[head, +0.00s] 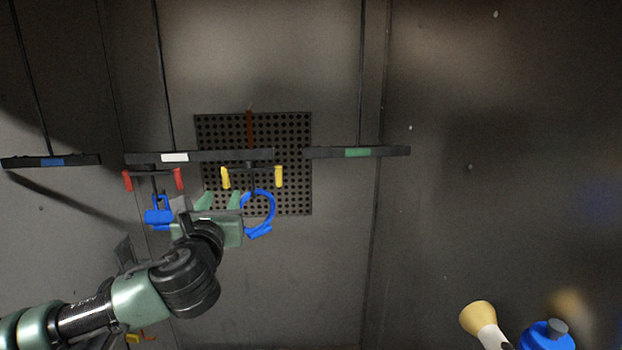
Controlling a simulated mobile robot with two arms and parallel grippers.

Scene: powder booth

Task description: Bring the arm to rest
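My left arm comes in from the lower left. Its green gripper (218,200) is raised in front of the booth's back wall, with its two fingers pointing up and spread apart. Nothing shows between them. The gripper is just below the middle hanging bar (200,156), between a blue clamp-like part (158,213) on its left and a blue open ring (262,213) on its right. Whether it touches either part cannot be told. My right gripper is not in view.
Red-tipped (128,181) and yellow-tipped (278,177) hangers hang from the middle bar. Other bars hang at left (50,161) and right (358,152). A perforated panel (295,190) is behind. A cream-coloured cone (478,319) and a blue container (546,338) are at lower right. The lower middle looks clear.

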